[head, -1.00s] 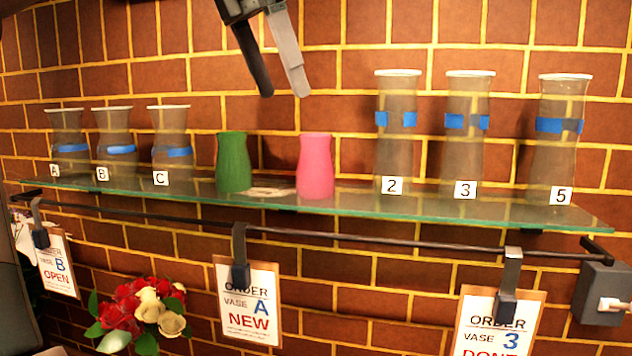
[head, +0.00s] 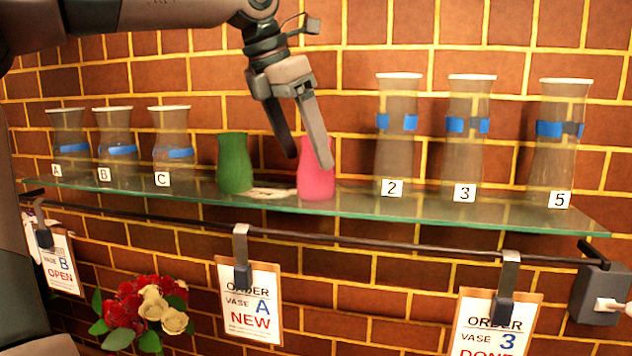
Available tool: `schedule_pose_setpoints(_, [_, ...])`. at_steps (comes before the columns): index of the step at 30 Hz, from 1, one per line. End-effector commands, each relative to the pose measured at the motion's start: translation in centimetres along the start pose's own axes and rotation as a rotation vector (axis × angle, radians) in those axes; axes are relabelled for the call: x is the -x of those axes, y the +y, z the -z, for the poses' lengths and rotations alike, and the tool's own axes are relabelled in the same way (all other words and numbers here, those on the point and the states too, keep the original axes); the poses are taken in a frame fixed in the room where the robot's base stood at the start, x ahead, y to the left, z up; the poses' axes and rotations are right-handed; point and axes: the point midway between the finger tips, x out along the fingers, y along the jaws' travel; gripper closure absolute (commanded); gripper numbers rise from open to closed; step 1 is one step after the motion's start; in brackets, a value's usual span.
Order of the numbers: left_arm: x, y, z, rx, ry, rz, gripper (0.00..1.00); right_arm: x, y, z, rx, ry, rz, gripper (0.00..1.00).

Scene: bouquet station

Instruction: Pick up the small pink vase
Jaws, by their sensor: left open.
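The small pink vase (head: 315,181) stands upright on the glass shelf (head: 350,207), right of the small green vase (head: 235,163). My left gripper (head: 307,160) comes down from above and is open, its fingers spread left and right. Its right finger overlaps the upper part of the pink vase in the head view and hides some of its top. Its left finger hangs in the gap between the green and pink vases. I cannot tell whether a finger touches the pink vase. My right gripper does not show.
Clear vases A, B and C (head: 171,140) stand left on the shelf; tall clear vases 2 (head: 397,145), 3 (head: 468,150) and 5 (head: 558,155) stand right. Order cards (head: 249,305) hang from a rail below. A red and cream bouquet (head: 147,308) is at lower left.

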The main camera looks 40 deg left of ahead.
Motion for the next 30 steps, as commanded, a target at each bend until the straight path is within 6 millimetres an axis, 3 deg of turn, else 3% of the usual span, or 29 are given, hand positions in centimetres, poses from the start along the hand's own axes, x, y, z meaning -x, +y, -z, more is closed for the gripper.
schedule_pose_setpoints(8, [-0.3,0.0,0.0,0.000,0.001,0.001,0.24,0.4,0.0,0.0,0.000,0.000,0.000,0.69])
schedule_pose_setpoints(15, [-2.8,-0.1,0.0,0.000,0.003,0.003,0.24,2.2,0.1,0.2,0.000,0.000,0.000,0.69])
schedule_pose_setpoints(21, [-4.9,-0.1,0.0,-0.002,0.001,0.002,0.24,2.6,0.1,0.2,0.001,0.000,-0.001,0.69])
schedule_pose_setpoints(30, [-5.2,-0.1,0.0,-0.002,-0.001,0.001,0.24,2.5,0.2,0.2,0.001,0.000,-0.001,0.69])
